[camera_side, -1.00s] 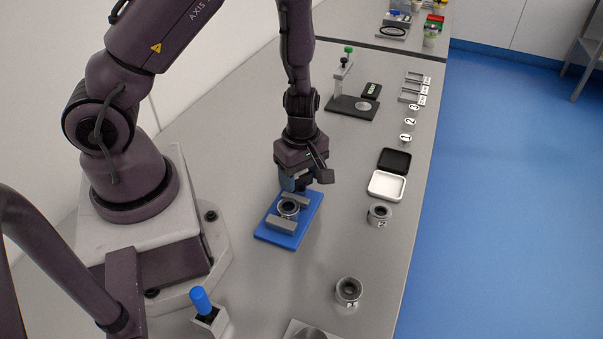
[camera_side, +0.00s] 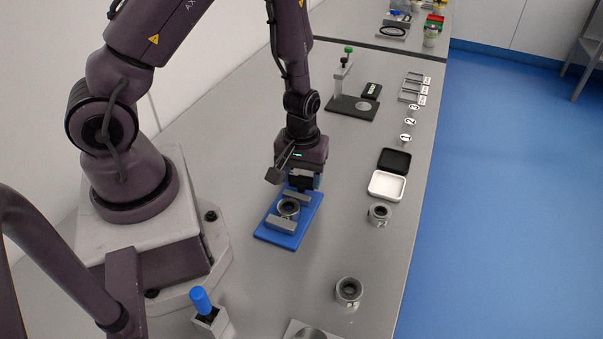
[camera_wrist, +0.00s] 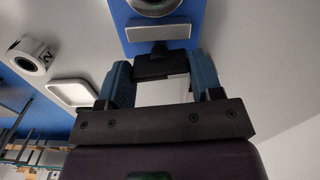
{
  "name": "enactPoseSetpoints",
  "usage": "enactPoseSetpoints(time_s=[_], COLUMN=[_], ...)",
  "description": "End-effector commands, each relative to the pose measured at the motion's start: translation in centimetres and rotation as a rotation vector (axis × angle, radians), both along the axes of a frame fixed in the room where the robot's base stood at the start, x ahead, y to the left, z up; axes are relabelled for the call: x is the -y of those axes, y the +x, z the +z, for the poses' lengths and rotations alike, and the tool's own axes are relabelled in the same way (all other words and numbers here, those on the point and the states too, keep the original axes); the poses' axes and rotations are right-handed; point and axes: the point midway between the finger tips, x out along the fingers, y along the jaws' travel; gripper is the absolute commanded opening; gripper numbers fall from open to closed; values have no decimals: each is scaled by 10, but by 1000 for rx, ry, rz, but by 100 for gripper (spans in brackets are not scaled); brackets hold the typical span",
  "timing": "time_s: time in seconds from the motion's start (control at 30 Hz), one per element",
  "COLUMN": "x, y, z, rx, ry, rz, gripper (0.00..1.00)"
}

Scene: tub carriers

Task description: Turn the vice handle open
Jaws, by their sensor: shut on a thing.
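The vice (camera_side: 272,235) is a blue plate with two grey jaws, on the bench below my gripper. A grey ring-shaped part (camera_side: 288,208) sits between the jaws; it also shows at the top of the wrist view (camera_wrist: 155,3). My gripper (camera_side: 301,186) points down at the vice's far end. In the wrist view its two blue fingers stand on either side of the dark vice handle (camera_wrist: 158,66), shut on it. The handle is beyond one grey jaw (camera_wrist: 158,33). In the side view the gripper hides most of the handle.
A ring part marked 2 (camera_side: 379,214) and another ring part (camera_side: 348,291) stand to the right and front. An open box with a white tray (camera_side: 387,186) lies right of the vice. A black stand (camera_side: 352,106) is behind. Bare bench surrounds the vice.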

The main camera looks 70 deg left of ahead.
Motion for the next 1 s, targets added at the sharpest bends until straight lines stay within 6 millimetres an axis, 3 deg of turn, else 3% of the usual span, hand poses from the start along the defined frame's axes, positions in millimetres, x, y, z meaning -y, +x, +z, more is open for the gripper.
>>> enactPoseSetpoints(time_s=[0.3,0.83,0.87,0.93,1.0], x=[-1,-1,-1,0,0], y=[0,0,0,0,0], z=[1,1,1,1,0], rx=[2,2,2,1,1], ry=[1,1,1,2,1], rz=[-116,-139,-139,-138,-137], gripper=[36,36,64,80,85])
